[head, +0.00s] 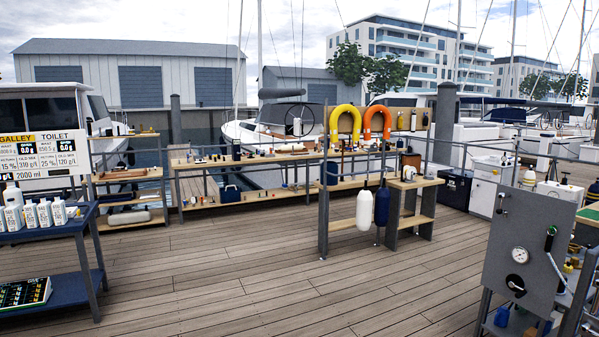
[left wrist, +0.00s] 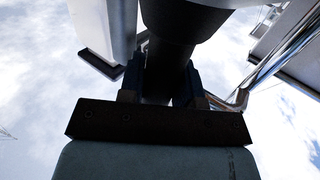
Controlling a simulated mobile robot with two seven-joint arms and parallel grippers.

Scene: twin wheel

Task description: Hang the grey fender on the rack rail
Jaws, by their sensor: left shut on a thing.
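In the left wrist view, my left gripper (left wrist: 160,88) is shut on a dark grey rounded thing (left wrist: 178,22), which looks like the grey fender. It is in shadow and only partly in view, so its far end and any line on it are hidden. Neither gripper shows in the head view.
A blue cart (head: 62,279) is at left, a grey gauge panel (head: 527,248) at right. The deck (head: 230,275) before the rack is clear.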

